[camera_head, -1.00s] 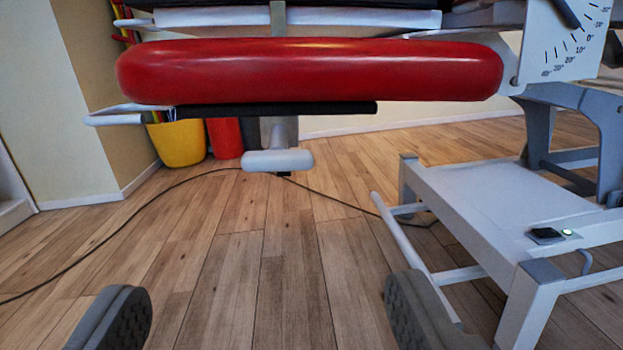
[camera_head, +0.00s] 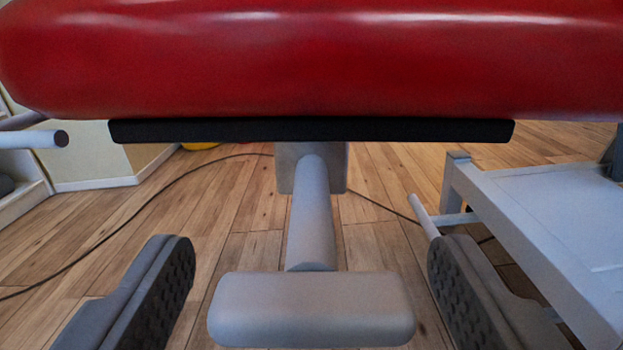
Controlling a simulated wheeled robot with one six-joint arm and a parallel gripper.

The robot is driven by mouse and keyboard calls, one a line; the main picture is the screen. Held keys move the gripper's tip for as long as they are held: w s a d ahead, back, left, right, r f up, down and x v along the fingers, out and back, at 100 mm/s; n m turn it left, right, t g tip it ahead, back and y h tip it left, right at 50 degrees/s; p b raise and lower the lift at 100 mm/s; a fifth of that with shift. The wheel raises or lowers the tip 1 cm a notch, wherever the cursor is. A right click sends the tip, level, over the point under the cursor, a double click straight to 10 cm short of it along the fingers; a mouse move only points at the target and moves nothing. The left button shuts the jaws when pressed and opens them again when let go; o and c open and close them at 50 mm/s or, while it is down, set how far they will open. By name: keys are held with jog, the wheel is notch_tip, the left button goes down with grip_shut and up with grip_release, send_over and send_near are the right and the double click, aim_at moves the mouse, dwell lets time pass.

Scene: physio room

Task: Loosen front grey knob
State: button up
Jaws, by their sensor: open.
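The grey knob (camera_head: 311,309) is a rounded T-shaped handle on a grey shaft (camera_head: 311,215). The shaft comes out of a grey block below the black strip under the red cushion. The knob's crossbar lies level in the picture, low in the middle. My gripper (camera_head: 312,275) is open, with one dark ribbed finger to the left of the knob and one to the right. Gaps show between the knob and both fingers in the picture. I cannot tell the exact depth between fingertips and knob.
The red cushion (camera_head: 320,60) with its black strip (camera_head: 310,130) spans the view just above. A white-grey base frame (camera_head: 560,215) stands at the right. A light bar end (camera_head: 35,139) juts in at the left. A cable runs over the wooden floor (camera_head: 225,215).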

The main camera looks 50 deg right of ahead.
aim_at(311, 217)
jog(key=shift+x, duration=1.15)
jog(key=shift+c, duration=0.4)
jog(key=c, duration=0.9)
